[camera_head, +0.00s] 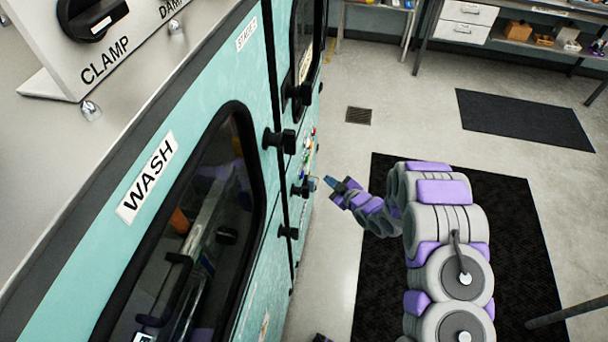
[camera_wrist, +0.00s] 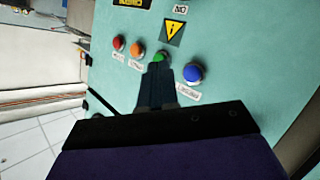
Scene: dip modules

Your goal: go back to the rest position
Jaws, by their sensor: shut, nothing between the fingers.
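My gripper (camera_head: 331,183) is at the end of my grey and purple arm, close to the teal cabinet's side in the head view. In the wrist view the dark fingers (camera_wrist: 158,75) are shut and empty, pointing at the button panel. Their tips overlap the lower part of a green button (camera_wrist: 159,57); I cannot tell whether they touch it. A red button (camera_wrist: 118,43) and an orange button (camera_wrist: 137,48) are to its left, and a blue button (camera_wrist: 193,73) is to its right.
The teal cabinet (camera_head: 90,250) has a WASH window and black protruding handles (camera_head: 285,140) near my gripper. A black mat (camera_head: 510,250) lies under my arm. Open grey floor (camera_head: 410,120) extends behind, with a workbench (camera_head: 510,40) at the back.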

